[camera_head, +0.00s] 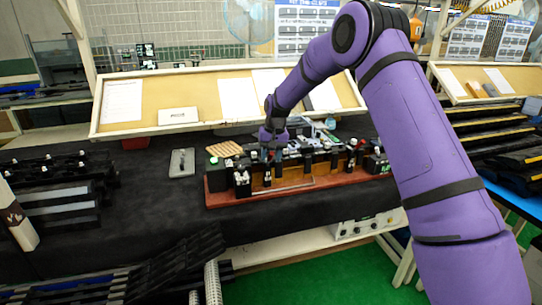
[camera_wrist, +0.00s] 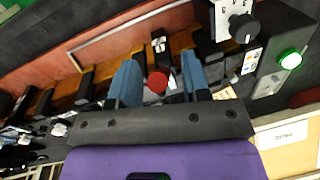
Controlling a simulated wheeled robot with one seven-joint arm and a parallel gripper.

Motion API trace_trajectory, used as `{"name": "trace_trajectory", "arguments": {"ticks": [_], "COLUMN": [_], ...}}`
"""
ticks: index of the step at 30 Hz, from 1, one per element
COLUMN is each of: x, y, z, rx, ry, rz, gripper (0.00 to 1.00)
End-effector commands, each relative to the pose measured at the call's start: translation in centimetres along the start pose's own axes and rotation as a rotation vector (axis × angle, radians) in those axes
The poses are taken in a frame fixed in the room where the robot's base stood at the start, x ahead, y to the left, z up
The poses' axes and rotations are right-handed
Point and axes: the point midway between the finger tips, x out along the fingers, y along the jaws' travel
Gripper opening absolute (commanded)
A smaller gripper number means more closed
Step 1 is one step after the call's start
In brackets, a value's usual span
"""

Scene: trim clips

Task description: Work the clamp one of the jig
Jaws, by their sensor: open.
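The jig (camera_head: 300,187) is a long red-brown base with a row of black clamps, lying on the dark bench. My gripper (camera_head: 272,150) is above the left part of the jig, pointing down. In the wrist view my gripper (camera_wrist: 160,78) has its two blue fingertips apart. A clamp with a red round tip (camera_wrist: 157,82) shows between them, with a small black-and-white top (camera_wrist: 159,46) beyond it. I cannot tell whether the fingers touch it, or which clamp is number one.
A control box with a black knob (camera_wrist: 244,28) and a box with a lit green button (camera_wrist: 290,59) stand close beside the gripper. Other black clamps (camera_wrist: 84,86) line the jig. A grey plate (camera_head: 181,162) lies on clear bench to the left. A sloped board (camera_head: 190,95) stands behind.

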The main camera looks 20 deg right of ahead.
Motion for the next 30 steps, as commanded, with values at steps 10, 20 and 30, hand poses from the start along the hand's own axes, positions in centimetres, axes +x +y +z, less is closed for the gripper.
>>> {"name": "trace_trajectory", "arguments": {"ticks": [10,20,30], "x": [0.04,0.03,0.63], "y": [0.00,0.01,0.14], "z": [0.00,0.01,0.25], "rx": [0.000,0.000,-0.014], "ry": [0.000,0.004,0.121], "rz": [0.000,-0.001,-0.018], "gripper": [0.20,0.00,0.00]}}
